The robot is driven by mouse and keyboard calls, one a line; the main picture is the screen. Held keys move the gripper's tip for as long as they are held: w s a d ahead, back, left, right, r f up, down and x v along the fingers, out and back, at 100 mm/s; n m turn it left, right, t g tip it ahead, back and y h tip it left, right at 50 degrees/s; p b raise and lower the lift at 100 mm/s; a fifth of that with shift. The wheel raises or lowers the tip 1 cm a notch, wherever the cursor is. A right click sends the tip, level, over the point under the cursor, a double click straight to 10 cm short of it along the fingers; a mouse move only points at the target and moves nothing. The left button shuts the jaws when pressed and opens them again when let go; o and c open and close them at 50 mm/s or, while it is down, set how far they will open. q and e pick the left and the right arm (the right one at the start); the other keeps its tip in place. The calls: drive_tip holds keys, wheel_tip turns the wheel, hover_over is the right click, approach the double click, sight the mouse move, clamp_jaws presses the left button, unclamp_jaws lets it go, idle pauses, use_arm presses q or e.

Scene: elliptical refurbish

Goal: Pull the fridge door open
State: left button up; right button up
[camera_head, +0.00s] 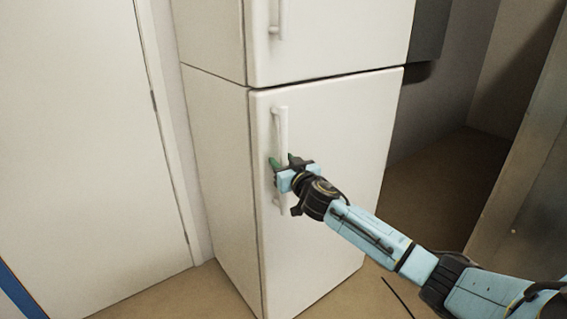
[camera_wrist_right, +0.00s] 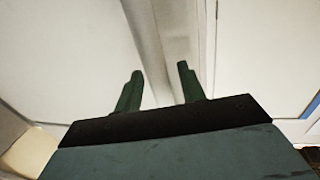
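The white fridge has a large lower door (camera_head: 335,120), which sits closed against the body. Its vertical white handle (camera_head: 281,128) runs along the door's left edge. My right gripper (camera_head: 282,160) is at the middle of this handle, with its green fingers on either side of it. In the right wrist view the two fingers (camera_wrist_right: 158,88) stand apart, and the pale handle bar (camera_wrist_right: 160,50) runs between them. Gaps show between the bar and the fingers, so they are not closed on it. My left gripper is in neither view.
The upper fridge door (camera_head: 335,35) with its own handle (camera_head: 280,15) is above. A white room door (camera_head: 80,130) stands at the left. A metallic panel (camera_head: 525,190) stands at the right. Brown floor (camera_head: 435,185) is open between fridge and panel.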

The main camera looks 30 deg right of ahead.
drive_tip(key=shift+w, duration=0.1)
drive_tip(key=shift+c, duration=0.3)
clamp_jaws()
